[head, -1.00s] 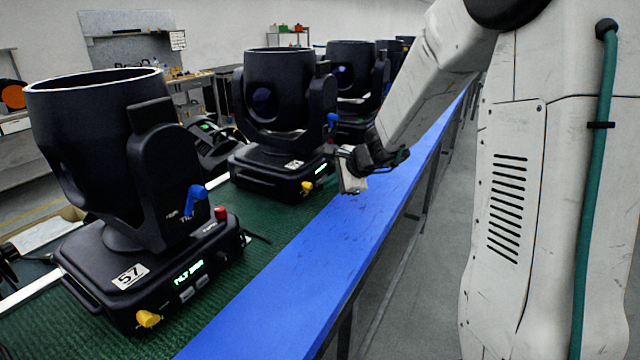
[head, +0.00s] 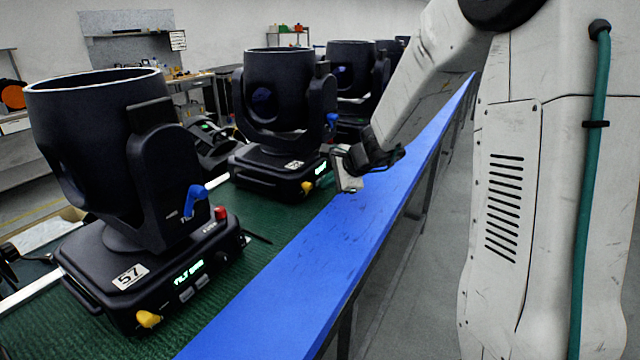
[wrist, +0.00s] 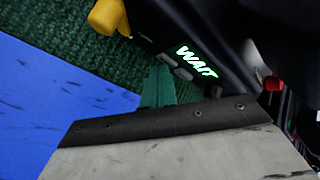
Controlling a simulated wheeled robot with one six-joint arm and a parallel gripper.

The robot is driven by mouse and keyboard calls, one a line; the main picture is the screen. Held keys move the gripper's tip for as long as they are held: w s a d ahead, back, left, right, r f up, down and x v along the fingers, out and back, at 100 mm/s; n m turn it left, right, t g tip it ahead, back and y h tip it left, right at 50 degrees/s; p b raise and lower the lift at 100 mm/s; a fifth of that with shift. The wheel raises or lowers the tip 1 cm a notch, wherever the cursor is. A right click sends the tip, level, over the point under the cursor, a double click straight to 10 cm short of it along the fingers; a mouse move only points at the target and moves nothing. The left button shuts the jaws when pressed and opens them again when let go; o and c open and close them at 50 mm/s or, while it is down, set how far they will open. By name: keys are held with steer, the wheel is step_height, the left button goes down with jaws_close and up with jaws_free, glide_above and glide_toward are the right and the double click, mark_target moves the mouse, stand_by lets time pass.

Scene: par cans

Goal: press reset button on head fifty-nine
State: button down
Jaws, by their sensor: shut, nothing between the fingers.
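The second moving head (head: 277,100) from the front stands on the green mat; the number on its white label (head: 294,165) is too small to read surely. My gripper (head: 347,182) is shut and empty, just right of this head's base, over the blue edge strip. In the wrist view the base's display (wrist: 196,62) reads "WAIT", with grey buttons (wrist: 175,66) beside it, a yellow knob (wrist: 108,16) at upper left and a red button (wrist: 272,84) at right. My teal fingertips (wrist: 158,88) are close below the grey buttons; I cannot tell whether they touch.
A nearer head (head: 100,150) labelled 57 has a lit display, a blue lever, a red button and a yellow knob. More heads stand in a row behind. The blue strip (head: 290,300) runs along the bench edge, with open floor to its right.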

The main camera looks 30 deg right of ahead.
steer(key=shift+s, duration=0.1)
stand_by(0.3)
steer(key=shift+s+d, duration=0.4)
steer(key=shift+s, duration=0.15)
steer(key=shift+s+d, duration=0.1)
steer(key=shift+s+d, duration=0.65)
steer(key=shift+s, duration=0.35)
steer(key=shift+s+d, duration=0.65)
steer(key=shift+s, duration=0.35)
